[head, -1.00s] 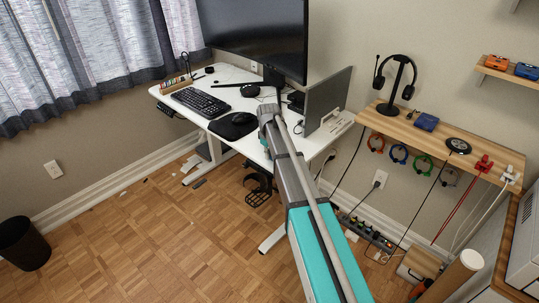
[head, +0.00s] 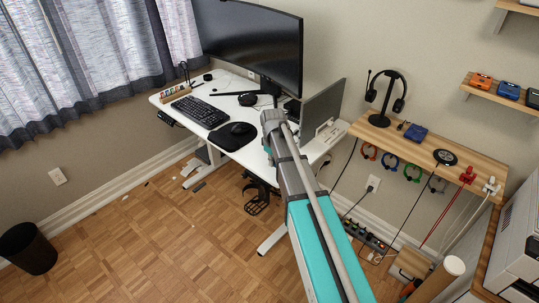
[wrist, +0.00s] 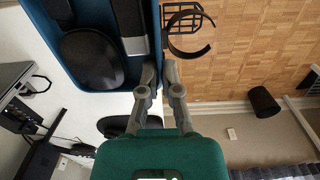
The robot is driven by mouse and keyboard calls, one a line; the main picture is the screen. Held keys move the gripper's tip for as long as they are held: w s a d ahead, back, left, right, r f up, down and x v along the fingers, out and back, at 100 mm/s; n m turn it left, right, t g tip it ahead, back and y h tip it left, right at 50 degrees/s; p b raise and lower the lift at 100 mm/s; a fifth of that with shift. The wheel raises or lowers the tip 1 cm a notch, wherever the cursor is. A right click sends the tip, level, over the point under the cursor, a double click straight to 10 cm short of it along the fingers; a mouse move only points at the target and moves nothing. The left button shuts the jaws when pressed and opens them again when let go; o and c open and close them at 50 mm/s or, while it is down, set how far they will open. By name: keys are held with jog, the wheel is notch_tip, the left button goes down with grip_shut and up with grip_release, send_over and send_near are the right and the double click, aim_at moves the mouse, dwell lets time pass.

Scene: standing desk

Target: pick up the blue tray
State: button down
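The blue tray (wrist: 98,78) fills the upper left of the wrist view, with its top cut off by the picture edge. A black rounded object (wrist: 92,58) and dark long pieces lie inside it. My gripper (wrist: 160,75) has one finger inside the tray's right wall and the other outside, with the tips close together on the wall near a corner. In the head view my gripper (head: 272,122) is over the right part of the white desk, and I cannot make out the tray there behind the arm.
The white desk (head: 222,87) holds a keyboard (head: 199,111), a mouse (head: 240,129) and a large monitor (head: 250,40). A laptop-like screen (head: 322,105) stands close right of my arm. A wooden shelf (head: 400,137) is on the right wall. Open floor (head: 160,240) lies in front.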

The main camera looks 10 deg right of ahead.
jog(key=s+r+p, duration=0.2)
jog(key=s, duration=0.4)
jog(key=shift+d+r, duration=0.35)
jog(key=shift+d, duration=0.05)
